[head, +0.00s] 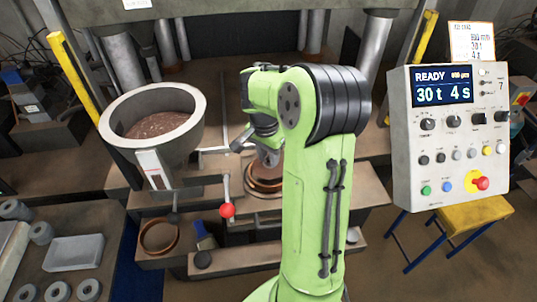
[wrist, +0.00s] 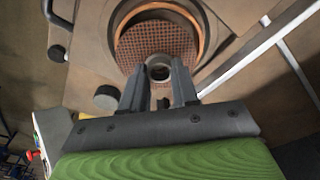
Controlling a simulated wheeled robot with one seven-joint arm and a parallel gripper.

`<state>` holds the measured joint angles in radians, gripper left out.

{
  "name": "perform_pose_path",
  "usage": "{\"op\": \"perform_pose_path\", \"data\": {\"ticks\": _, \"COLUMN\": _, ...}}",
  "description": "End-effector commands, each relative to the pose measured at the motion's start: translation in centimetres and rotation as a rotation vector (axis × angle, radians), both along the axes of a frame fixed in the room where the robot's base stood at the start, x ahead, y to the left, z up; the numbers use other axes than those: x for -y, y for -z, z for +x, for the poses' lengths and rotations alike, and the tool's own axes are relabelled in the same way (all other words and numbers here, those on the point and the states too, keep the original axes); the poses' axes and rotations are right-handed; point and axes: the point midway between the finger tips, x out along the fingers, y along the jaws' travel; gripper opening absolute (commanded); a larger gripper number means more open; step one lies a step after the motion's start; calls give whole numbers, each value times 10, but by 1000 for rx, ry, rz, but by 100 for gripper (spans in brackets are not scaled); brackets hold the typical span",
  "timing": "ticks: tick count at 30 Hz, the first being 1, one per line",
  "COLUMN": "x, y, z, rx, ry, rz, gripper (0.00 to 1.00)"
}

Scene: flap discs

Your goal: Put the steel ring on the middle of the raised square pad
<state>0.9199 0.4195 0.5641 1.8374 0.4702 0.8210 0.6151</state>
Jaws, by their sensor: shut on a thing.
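The steel ring (wrist: 151,62), small and grey with a dark hole, is between my fingertips in the wrist view. My gripper (wrist: 159,76) is shut on it and holds it over a brown, mesh-faced round (wrist: 135,45) inside a copper-rimmed mould (wrist: 205,28). I cannot tell the gap beneath the ring. The mould also shows in the head view (head: 266,184), partly behind my arm, with my gripper (head: 269,156) just above it. The mould stands on a flat brown plate with straight edges (wrist: 105,18). I cannot make out for certain which surface is the raised square pad.
A large grey bowl of brown grains (head: 155,125) stands left of the mould. A red-knobbed lever (head: 227,210) is close in front. Another round mould (head: 159,237) lies at front left. Grey rings (head: 57,291) lie on a side bench. A control panel (head: 447,130) is at right.

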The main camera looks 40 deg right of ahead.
Motion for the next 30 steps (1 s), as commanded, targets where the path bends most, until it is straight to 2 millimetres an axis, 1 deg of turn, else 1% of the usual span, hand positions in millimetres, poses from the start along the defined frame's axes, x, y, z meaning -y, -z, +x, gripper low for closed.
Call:
{"op": "perform_pose_path", "data": {"ticks": 11, "x": 0, "y": 5, "z": 0, "rx": 0, "ry": 0, "rz": 0, "gripper": 1}}
{"op": "perform_pose_path", "data": {"ticks": 12, "x": 0, "y": 5, "z": 0, "rx": 0, "ry": 0, "rz": 0, "gripper": 34}}
{"op": "perform_pose_path", "data": {"ticks": 17, "x": 0, "y": 4, "z": 0, "rx": 0, "ry": 0, "rz": 0, "gripper": 58}}
{"op": "perform_pose_path", "data": {"ticks": 26, "x": 0, "y": 2, "z": 0, "rx": 0, "ry": 0, "rz": -1, "gripper": 59}}
{"op": "perform_pose_path", "data": {"ticks": 29, "x": -1, "y": -11, "z": 1, "rx": 3, "ry": 1, "rz": -4, "gripper": 59}}
{"op": "perform_pose_path", "data": {"ticks": 30, "x": -2, "y": -20, "z": 1, "rx": 4, "ry": 1, "rz": -5, "gripper": 59}}
